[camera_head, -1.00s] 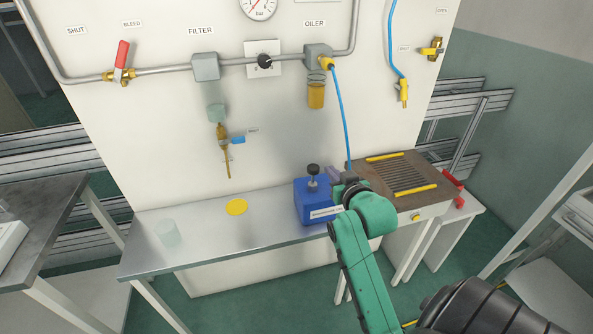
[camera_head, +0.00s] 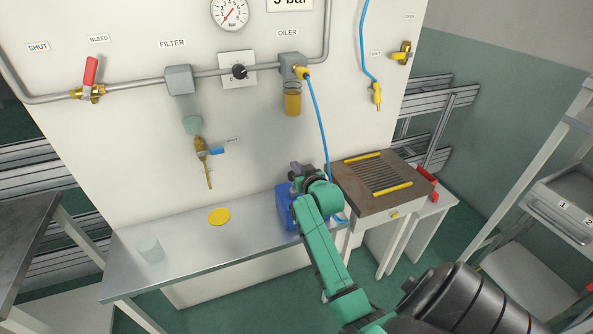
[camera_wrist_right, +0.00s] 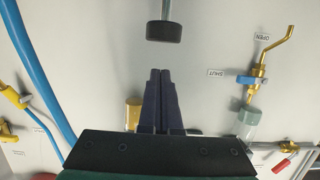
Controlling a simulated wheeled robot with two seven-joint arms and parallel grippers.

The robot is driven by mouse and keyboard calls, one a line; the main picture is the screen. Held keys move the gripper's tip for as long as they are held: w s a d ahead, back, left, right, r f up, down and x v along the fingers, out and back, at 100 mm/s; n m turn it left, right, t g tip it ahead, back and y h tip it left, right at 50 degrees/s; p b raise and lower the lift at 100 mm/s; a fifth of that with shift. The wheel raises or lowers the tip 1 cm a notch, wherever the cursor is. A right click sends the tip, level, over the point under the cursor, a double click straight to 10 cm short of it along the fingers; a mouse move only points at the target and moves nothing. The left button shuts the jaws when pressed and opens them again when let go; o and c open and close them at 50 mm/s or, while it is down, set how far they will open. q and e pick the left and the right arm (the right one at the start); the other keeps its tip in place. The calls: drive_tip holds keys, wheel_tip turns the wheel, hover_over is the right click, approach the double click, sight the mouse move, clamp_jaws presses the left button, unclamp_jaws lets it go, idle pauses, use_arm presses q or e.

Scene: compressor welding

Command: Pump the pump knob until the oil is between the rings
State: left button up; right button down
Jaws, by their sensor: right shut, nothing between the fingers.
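The blue pump box (camera_head: 284,206) stands on the metal bench, largely covered by my right arm. Its black knob is hidden in the head view, but a black round knob on a grey stem (camera_wrist_right: 164,31) shows in the right wrist view. My right gripper (camera_head: 297,169) is above the pump. In the wrist view its two dark fingers (camera_wrist_right: 161,74) are shut together and empty, pointing at the knob with a small gap visible in the picture. The oiler (camera_head: 292,66) on the wall has a glass with amber oil (camera_head: 292,103); its level against the rings is too small to tell. My left gripper is out of view.
A blue hose (camera_head: 321,125) hangs from the oiler close beside my right gripper. The grated work table (camera_head: 352,190) stands right of the pump. A yellow disc (camera_head: 219,217) and a clear cup (camera_head: 150,249) are on the bench, with free room between them.

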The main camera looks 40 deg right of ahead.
drive_tip(key=f, duration=0.2)
drive_tip(key=shift+s+f, duration=0.2)
drive_tip(key=shift+f, duration=0.1)
wheel_tip(320, 180, down, 5)
drive_tip(key=b, duration=0.3)
drive_tip(key=shift+a, duration=0.1)
drive_tip(key=shift+r, duration=0.1)
